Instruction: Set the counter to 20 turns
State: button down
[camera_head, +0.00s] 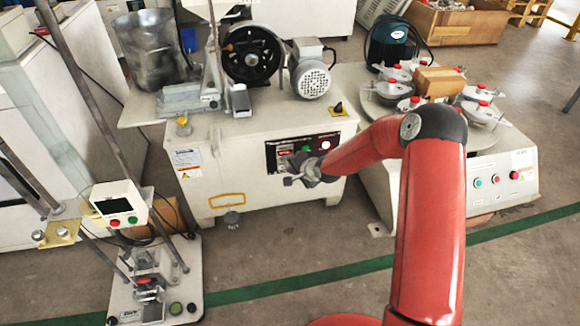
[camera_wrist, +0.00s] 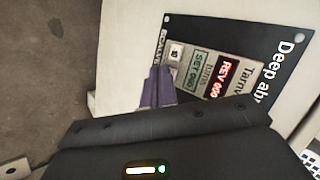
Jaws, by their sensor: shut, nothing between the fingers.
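The counter (camera_wrist: 208,75) sits in a black control panel (camera_head: 272,158) on the front of the beige machine. In the wrist view the panel is turned on its side, lettered "Deep ab…". A red display reads REV 000 (camera_wrist: 221,78) and a green one beside it reads SET, apparently 000 (camera_wrist: 193,72). A small light button (camera_wrist: 175,52) lies near the green display. My gripper (camera_wrist: 157,74) is shut and empty, its fingertips in front of the panel's edge near that button. I cannot tell whether they touch. In the head view my gripper (camera_head: 288,181) partly hides the panel.
A round tile machine (camera_head: 500,158) with red-topped weights stands at right. A motor (camera_head: 310,72) and black wheel (camera_head: 253,55) top the beige machine (camera_head: 250,180). A test stand with a small display (camera_head: 118,203) is at left.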

dwell(0.5)
jog(key=shift+s+d, duration=0.2)
jog(key=shift+s, duration=0.45)
jog(key=shift+s+d, duration=0.25)
jog(key=shift+s, duration=0.55)
jog(key=shift+s+d, duration=0.2)
jog(key=shift+s, duration=0.6)
jog(key=shift+s+d, duration=0.25)
jog(key=shift+s, duration=0.55)
dwell(0.6)
